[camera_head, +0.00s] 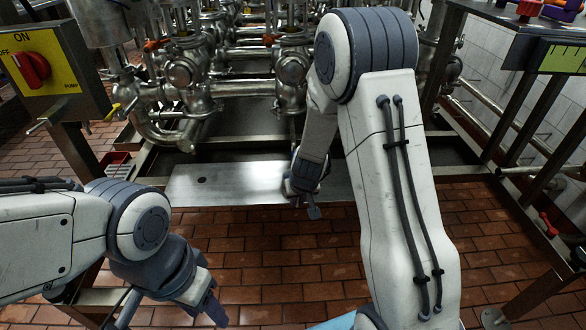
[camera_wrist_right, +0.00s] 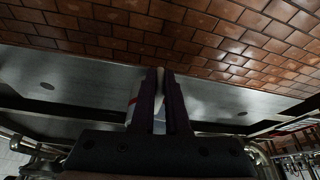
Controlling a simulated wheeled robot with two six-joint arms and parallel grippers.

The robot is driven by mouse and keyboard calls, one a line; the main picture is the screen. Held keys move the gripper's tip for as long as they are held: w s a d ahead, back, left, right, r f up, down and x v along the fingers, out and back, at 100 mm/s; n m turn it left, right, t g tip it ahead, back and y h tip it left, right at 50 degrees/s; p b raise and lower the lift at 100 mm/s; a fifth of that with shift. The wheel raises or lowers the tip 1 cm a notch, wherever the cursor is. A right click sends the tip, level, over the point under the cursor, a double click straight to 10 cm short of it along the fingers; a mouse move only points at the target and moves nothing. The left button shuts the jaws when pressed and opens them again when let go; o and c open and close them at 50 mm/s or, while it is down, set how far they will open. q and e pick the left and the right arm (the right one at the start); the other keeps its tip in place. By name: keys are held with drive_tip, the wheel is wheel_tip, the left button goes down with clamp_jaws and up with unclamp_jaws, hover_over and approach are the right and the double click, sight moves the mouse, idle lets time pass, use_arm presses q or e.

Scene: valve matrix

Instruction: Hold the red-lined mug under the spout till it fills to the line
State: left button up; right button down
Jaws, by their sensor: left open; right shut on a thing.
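My right gripper (camera_head: 308,200) is over the metal plate's front edge in the head view, partly hidden by its own wrist. In the right wrist view its two dark fingers (camera_wrist_right: 163,78) are close together and shut on a pale thing. A pale piece with a small red mark (camera_wrist_right: 132,101), probably the red-lined mug, shows beside and between the fingers. Most of it is hidden, and I cannot see its fill level. The mug cannot be made out in the head view. I cannot pick out the spout with certainty. My left gripper (camera_head: 212,305) is open and empty over the floor at lower left.
A bare metal plate (camera_head: 232,183) lies before the steel pipes and valves (camera_head: 185,72). A yellow pump switch box (camera_head: 42,68) with a red knob stands at left. A steel stand (camera_head: 510,75) is at right. Tiled floor (camera_head: 270,260) is open in front.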

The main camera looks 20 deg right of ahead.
drive_tip(key=shift+s+a+r, duration=0.2)
drive_tip(key=shift+s+r, duration=0.3)
drive_tip(key=shift+s, duration=0.25)
drive_tip(key=shift+s+a+r, duration=0.2)
drive_tip(key=shift+s+r, duration=0.25)
drive_tip(key=shift+s, duration=0.3)
